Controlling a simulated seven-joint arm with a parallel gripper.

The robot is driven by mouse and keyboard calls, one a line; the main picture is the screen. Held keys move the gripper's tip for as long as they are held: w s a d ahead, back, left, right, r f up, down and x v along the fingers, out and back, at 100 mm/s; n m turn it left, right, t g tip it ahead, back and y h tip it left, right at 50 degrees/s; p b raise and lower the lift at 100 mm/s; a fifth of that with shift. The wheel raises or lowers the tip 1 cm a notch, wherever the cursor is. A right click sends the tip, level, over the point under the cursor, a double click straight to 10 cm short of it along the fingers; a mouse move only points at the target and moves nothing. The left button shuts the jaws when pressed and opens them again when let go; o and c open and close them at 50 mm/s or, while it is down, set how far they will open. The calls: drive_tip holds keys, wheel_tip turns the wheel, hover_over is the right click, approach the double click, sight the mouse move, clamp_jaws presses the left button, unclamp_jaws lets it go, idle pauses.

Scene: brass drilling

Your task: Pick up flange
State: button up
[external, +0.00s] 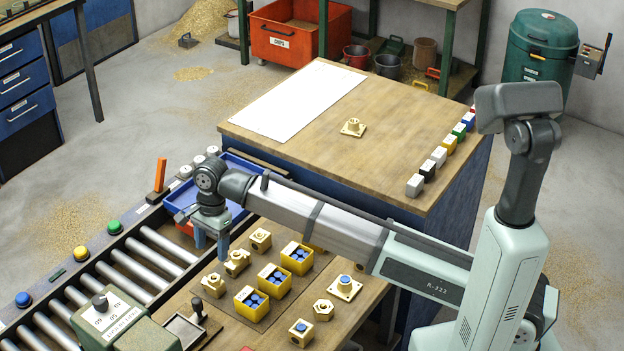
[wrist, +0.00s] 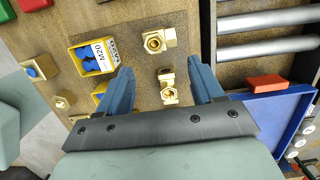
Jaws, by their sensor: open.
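A brass flange with a square base and a raised round boss (external: 353,127) lies on the wooden bench top, well away from my gripper. A second square brass plate with a blue centre (external: 345,288) lies on the lower table at right; I cannot tell if it also counts as a flange. My gripper (external: 211,243) is open and empty above the left part of the lower table. In the wrist view its blue fingers (wrist: 162,78) stand apart, with a small brass fitting (wrist: 168,87) seen between them. The flange on the bench is not identifiable in the wrist view.
Yellow boxes of blue plugs (external: 297,258) and several brass fittings (external: 260,240) crowd the lower table. A roller conveyor (external: 140,260) and a blue tray (external: 245,172) lie to the left. A row of coloured blocks (external: 438,157) lines the bench's right edge. A white sheet (external: 300,100) lies on the bench.

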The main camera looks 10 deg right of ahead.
drive_tip(key=w+d+m, duration=0.3)
drive_tip(key=w+d, duration=0.7)
drive_tip(key=w, duration=0.4)
wheel_tip(320, 180, up, 10)
drive_tip(key=r+m+t, duration=0.1)
drive_tip(key=m+t, duration=0.1)
drive_tip(key=m, duration=0.3)
hover_over(354, 121)
drive_tip(key=shift+n+g+h, duration=0.4)
drive_tip(key=shift+n+h, duration=0.2)
drive_tip(key=shift+n, duration=0.2)
wheel_tip(354, 121, down, 14)
drive_tip(key=shift+w+f, duration=0.1)
drive_tip(key=shift+f, duration=0.1)
drive_tip(key=shift+c, duration=0.3)
clamp_jaws()
